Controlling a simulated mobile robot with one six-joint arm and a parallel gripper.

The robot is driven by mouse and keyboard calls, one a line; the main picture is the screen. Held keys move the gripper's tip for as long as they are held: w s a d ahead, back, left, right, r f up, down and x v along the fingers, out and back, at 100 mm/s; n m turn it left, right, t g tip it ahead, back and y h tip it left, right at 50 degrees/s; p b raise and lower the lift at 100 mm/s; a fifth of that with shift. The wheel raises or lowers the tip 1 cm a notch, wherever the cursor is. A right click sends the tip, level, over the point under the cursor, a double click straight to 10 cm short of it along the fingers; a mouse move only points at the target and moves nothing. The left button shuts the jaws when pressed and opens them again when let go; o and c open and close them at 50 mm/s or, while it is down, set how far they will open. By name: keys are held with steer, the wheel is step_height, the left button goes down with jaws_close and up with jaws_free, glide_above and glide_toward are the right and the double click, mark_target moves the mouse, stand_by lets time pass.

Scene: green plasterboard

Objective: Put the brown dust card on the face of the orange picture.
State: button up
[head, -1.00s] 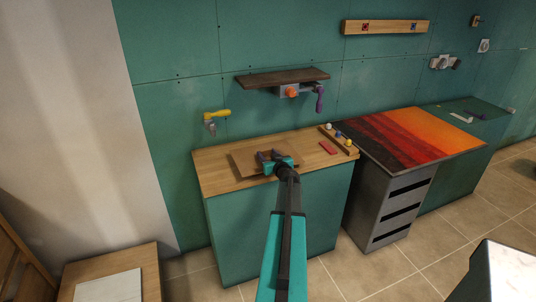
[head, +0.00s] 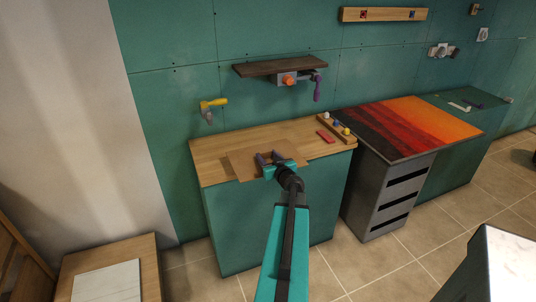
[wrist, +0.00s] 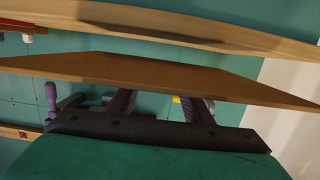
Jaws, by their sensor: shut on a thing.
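The brown dust card (head: 243,163) is a thin, flat brown sheet. My gripper (head: 270,158) is shut on it and holds it near the front edge of the wooden worktop. In the wrist view the card (wrist: 150,75) spans the picture beyond my fingers (wrist: 165,106), with a gap between it and the worktop's edge (wrist: 200,25). The orange picture (head: 430,118) lies face up on the grey drawer cabinet to the right. It fades from dark red to orange, and its face looks bare.
On the wooden worktop (head: 215,155), a red block (head: 326,136) and a wooden rack with several small balls (head: 335,126) lie at the right. A dark shelf (head: 280,66) with a clamp (head: 290,79) hangs above. A white-topped block (head: 510,262) stands front right.

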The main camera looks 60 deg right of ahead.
steer(key=shift+s+a, duration=0.25)
steer(key=shift+a, duration=0.1)
stand_by(0.5)
steer(key=w+a+r+n+t+y, duration=0.1)
steer(key=w+a+n+y, duration=0.25)
steer(key=w+a, duration=0.55)
steer(key=w+a+r+n+t+y, duration=0.1)
steer(key=w+a+n+y, duration=0.3)
steer(key=a, duration=0.9)
steer(key=w+a+n+t+y, duration=0.1)
steer(key=w+a+n+y, duration=0.1)
steer(key=w+a+y, duration=0.55)
steer(key=a+r+n+g+y, duration=0.1)
steer(key=a+n+g+y, duration=0.6)
steer(key=a, duration=2.9)
steer(key=shift+a+r+n+y, duration=0.2)
steer(key=shift+a+n+y, duration=0.15)
steer(key=shift+n, duration=0.5)
